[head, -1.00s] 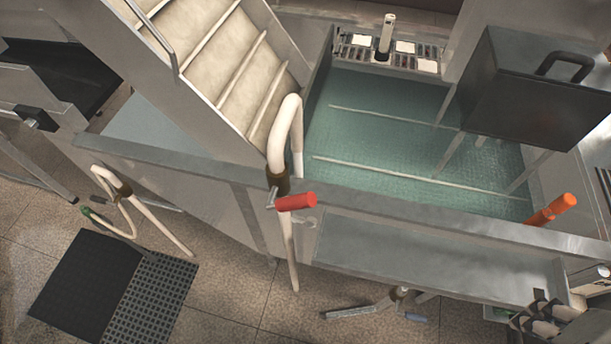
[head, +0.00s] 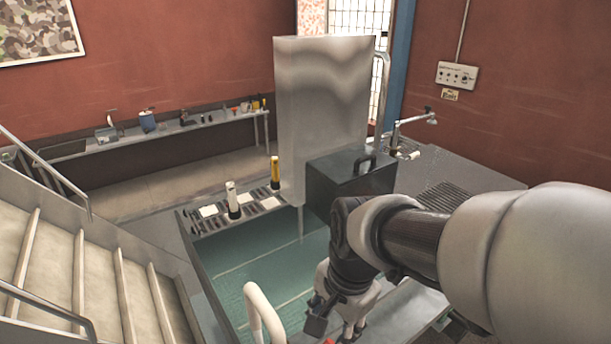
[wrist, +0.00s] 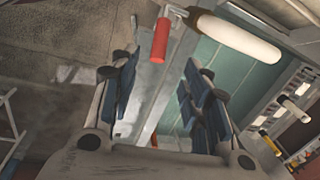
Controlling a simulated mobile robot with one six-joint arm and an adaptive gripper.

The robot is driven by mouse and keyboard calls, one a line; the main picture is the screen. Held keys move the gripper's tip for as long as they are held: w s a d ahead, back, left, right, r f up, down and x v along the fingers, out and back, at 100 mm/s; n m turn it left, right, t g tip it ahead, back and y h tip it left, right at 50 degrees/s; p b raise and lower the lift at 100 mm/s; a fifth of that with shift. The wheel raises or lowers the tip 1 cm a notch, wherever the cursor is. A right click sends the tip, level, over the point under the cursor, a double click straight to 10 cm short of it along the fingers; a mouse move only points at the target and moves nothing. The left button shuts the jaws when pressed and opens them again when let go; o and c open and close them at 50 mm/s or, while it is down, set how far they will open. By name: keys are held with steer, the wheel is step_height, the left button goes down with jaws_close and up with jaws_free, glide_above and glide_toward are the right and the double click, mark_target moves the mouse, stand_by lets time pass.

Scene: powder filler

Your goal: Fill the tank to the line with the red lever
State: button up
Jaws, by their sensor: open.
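The red lever (wrist: 160,40) shows in the wrist view, beside a thick white pipe (wrist: 235,37). My gripper (wrist: 160,68) is open and empty there, and the lever appears beyond the gap between its fingers. In the head view only a sliver of red shows at the bottom edge, under my arm. The white pipe (head: 262,312) bends over the near side of the tank. The tank (head: 225,305) holds greenish water (head: 270,262), with pale lines across it. My arm covers the tank's right part, and my fingers are not clear in the head view.
Pale stairs (head: 95,280) with a metal rail stand at the left. A dark box (head: 350,180) with a handle sits behind my arm, in front of a tall metal panel (head: 325,105). A yellow-topped post (head: 275,170) and a white post (head: 232,200) stand at the tank's far edge.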

steer(key=f+b, duration=0.1)
steer(key=f, duration=0.4)
steer(key=w+a+f+b, duration=0.1)
steer(key=f, duration=0.4)
steer(key=f+b, duration=0.1)
steer(key=f, duration=0.4)
steer(key=shift+w+a+f, duration=0.15)
steer(key=shift+w+a, duration=0.15)
steer(key=shift+w, duration=0.05)
jaws_close()
